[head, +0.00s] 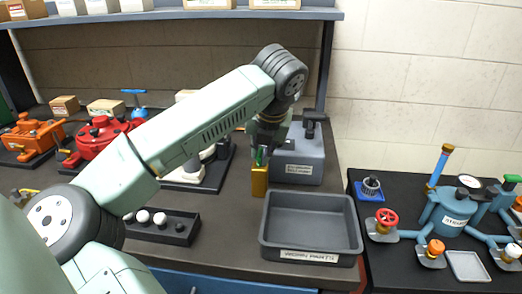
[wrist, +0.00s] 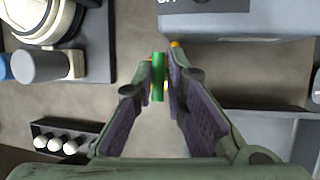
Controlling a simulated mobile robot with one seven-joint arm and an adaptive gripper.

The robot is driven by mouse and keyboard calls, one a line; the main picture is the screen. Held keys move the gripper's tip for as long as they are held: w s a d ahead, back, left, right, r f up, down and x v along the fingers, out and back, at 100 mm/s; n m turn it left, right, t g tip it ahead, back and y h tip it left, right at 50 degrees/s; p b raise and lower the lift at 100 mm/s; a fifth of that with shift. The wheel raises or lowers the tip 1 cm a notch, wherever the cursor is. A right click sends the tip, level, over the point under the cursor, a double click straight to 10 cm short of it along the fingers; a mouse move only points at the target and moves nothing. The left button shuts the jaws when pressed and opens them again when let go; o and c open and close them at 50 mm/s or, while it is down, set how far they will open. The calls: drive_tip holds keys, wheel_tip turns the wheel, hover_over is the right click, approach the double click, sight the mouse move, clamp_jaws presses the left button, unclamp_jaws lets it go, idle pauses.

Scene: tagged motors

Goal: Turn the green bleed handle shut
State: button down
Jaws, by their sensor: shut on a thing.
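My gripper (head: 262,150) is above the dark bench, between the grey tray and the black-based machine. It is shut on a yellow block with a green top (head: 259,181), which hangs upright below the fingers. In the wrist view the green part (wrist: 158,78) stands between the fingertips, with a bit of yellow beyond. A green handle (head: 512,179) sits on a blue valve fitting at the right edge of the head view, far from my gripper. It lies beside the blue tank (head: 450,217). Whether it is open or shut I cannot tell.
An empty grey tray (head: 311,258) is in front of my gripper, and a grey labelled box (head: 298,160) behind it. A red handwheel (head: 386,218) and orange knobs (head: 435,248) surround the tank on the right table. A holder (head: 165,228) with white knobs stands at left.

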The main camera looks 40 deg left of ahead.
drive_tip(key=shift+a+b, duration=0.15)
drive_tip(key=shift+b, duration=0.25)
drive_tip(key=shift+s+f+m+b, duration=0.1)
drive_tip(key=shift+m+b, duration=0.2)
drive_tip(key=shift+m, duration=0.2)
drive_tip(key=m+t+h+b, duration=0.1)
drive_tip(key=m+b, duration=0.1)
drive_tip(key=m, duration=0.1)
drive_tip(key=shift+a, duration=0.1)
drive_tip(key=m, duration=0.1)
drive_tip(key=m+h+b, duration=0.1)
drive_tip(key=m, duration=0.1)
drive_tip(key=m+t+h, duration=0.1)
drive_tip(key=m, duration=0.1)
drive_tip(key=shift+a+r, duration=0.1)
drive_tip(key=shift+r, duration=0.15)
drive_tip(key=m+h+p, duration=0.1)
drive_tip(key=m+h, duration=0.1)
drive_tip(key=m, duration=0.3)
drive_tip(key=shift+a+r, duration=0.1)
drive_tip(key=shift+r, duration=0.05)
drive_tip(key=shift+m+g+h+p, duration=0.3)
drive_tip(key=shift+m+h+p, duration=0.5)
drive_tip(key=shift+m, duration=1.1)
drive_tip(key=c, duration=1.7)
unclamp_jaws()
drive_tip(key=shift+f, duration=0.2)
